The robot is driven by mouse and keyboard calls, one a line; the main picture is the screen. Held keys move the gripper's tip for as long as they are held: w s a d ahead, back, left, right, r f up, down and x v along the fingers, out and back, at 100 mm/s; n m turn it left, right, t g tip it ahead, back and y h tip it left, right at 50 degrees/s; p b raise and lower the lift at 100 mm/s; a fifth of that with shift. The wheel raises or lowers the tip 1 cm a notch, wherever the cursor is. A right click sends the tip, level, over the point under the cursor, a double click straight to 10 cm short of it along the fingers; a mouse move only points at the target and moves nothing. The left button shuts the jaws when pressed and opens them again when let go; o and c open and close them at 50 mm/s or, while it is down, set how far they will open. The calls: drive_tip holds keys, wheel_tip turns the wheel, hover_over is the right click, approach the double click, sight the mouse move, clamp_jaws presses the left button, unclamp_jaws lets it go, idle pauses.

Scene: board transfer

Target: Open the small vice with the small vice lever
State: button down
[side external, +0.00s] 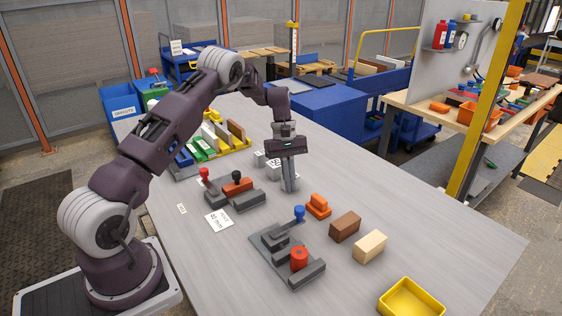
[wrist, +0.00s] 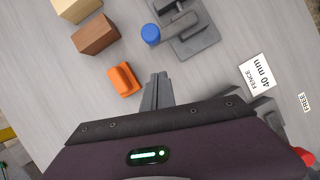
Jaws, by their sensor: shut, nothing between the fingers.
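My gripper (side external: 290,188) points down above the table with its fingers shut and empty; its fingertips also show in the wrist view (wrist: 158,76). A grey vice-like fixture (side external: 247,201) with an orange-brown block (side external: 238,186) stands left of it. A red-knobbed lever (side external: 204,175) and a black-knobbed lever (side external: 237,176) rise there. I cannot tell which is the small vice. My gripper touches neither.
An orange piece (side external: 318,206), a brown block (side external: 345,226) and a tan block (side external: 370,246) lie to the right. A yellow tray (side external: 412,297) is at the front right. Grey blocks (side external: 261,159) stand behind my gripper. A "FENCE 40 mm" card (side external: 219,222) lies flat.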

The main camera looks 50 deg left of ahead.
drive_tip(key=s+v, duration=0.1)
drive_tip(key=v, duration=0.7)
drive_tip(key=shift+w+r, duration=0.25)
drive_tip(key=shift+w, duration=0.15)
drive_tip(key=shift+a, duration=0.1)
